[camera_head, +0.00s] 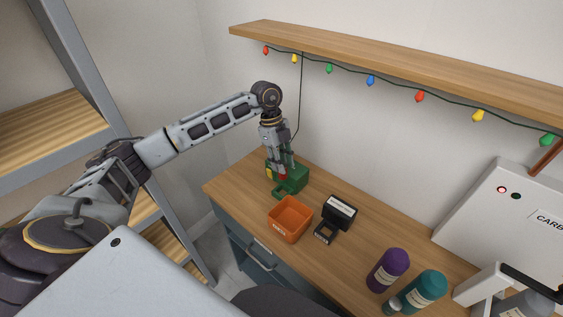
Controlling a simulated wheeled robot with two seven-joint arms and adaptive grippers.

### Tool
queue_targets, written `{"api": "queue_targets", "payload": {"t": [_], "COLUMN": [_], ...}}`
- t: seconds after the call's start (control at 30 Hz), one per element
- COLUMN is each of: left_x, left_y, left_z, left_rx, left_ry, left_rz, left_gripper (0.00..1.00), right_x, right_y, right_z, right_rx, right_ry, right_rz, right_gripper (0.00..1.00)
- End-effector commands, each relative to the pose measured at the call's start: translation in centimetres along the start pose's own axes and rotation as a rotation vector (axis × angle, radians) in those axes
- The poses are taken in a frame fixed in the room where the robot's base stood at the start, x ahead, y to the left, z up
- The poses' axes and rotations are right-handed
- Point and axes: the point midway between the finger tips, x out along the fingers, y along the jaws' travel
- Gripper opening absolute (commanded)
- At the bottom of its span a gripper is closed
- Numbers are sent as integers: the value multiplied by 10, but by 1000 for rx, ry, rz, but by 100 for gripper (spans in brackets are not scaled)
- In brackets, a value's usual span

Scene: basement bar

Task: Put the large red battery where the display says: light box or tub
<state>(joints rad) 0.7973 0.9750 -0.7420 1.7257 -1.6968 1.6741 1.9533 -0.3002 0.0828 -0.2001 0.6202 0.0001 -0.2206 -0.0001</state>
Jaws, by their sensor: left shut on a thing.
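My left gripper (281,172) points down at the back left of the wooden counter, shut on a small red thing (283,177) that looks like the red battery, mostly hidden by the fingers. It is at a green container (296,184); I cannot tell whether the battery is inside, above or in front of it. An orange open tub (289,219) with a small white label stands nearer, just right of the gripper. A black display (340,213) with a white screen stands right of the tub; its text is too small to read. My right gripper is not in view.
A small black box (326,234) lies in front of the display. A shelf (400,65) with coloured bulbs hangs above the counter (235,190).

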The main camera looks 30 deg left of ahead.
Motion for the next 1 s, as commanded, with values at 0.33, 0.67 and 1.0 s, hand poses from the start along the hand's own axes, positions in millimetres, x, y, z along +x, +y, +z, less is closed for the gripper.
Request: {"api": "queue_targets", "payload": {"t": [0.33, 0.67, 1.0], "left_x": [0, 9, 23], "left_y": [0, 0, 0], "left_z": [0, 2, 6], "left_rx": [-1, -1, -1], "left_ry": [1, 1, 1], "left_rz": [-1, -1, -1], "left_gripper": [0, 0, 0], "right_x": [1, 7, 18], "right_y": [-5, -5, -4], "right_z": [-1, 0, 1], "right_rx": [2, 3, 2], "right_ry": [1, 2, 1], "right_rz": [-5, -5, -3], "right_gripper": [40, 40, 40]}}
